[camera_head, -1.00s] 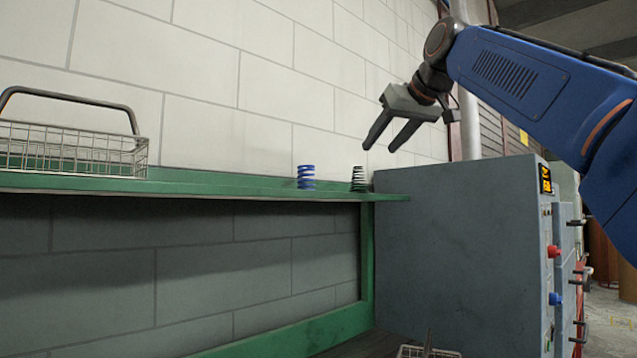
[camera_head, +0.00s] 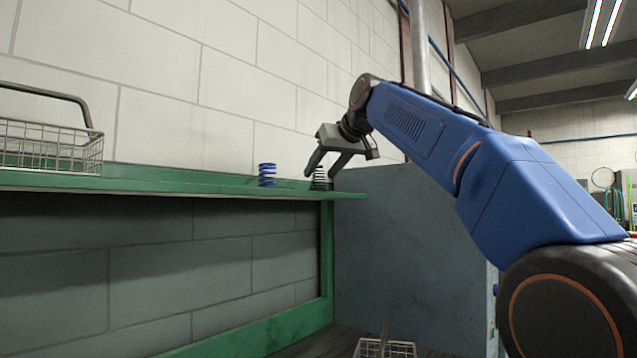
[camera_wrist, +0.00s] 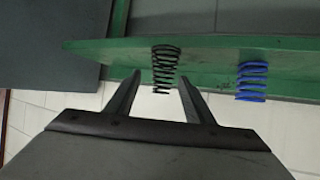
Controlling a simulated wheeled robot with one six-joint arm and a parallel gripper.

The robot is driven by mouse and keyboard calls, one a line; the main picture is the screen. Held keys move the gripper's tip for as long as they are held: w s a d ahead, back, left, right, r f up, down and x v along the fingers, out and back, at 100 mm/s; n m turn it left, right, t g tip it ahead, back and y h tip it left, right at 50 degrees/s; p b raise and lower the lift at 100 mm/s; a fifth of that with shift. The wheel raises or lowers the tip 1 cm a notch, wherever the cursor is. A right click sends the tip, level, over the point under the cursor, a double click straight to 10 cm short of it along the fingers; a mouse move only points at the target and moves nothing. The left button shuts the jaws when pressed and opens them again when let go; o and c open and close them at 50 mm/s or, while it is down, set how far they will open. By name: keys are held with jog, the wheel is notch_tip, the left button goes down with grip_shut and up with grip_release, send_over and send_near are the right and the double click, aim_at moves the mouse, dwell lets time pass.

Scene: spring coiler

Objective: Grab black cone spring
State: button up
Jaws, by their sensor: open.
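The black cone spring (camera_head: 319,180) stands upright on the green shelf (camera_head: 180,184) near its right end. It also shows in the wrist view (camera_wrist: 165,68), in line with the gap between my fingers. My gripper (camera_head: 322,172) is open, its two fingers pointing down at the spring. In the wrist view the fingertips (camera_wrist: 161,75) lie on either side of the spring's narrower end. Nothing is held. I cannot tell how deep the spring is between the fingers.
A blue spring (camera_head: 267,175) stands on the shelf to the left of the black one. A wire basket (camera_head: 50,148) sits at the shelf's left. A grey cabinet (camera_head: 410,260) stands to the right of the shelf, and another wire basket (camera_head: 385,348) is low in front.

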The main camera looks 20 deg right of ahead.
aim_at(313, 180)
jog(key=shift+x, duration=2.9)
jog(key=shift+a+r, duration=0.1)
jog(key=shift+a, duration=0.05)
jog(key=c, duration=1.1)
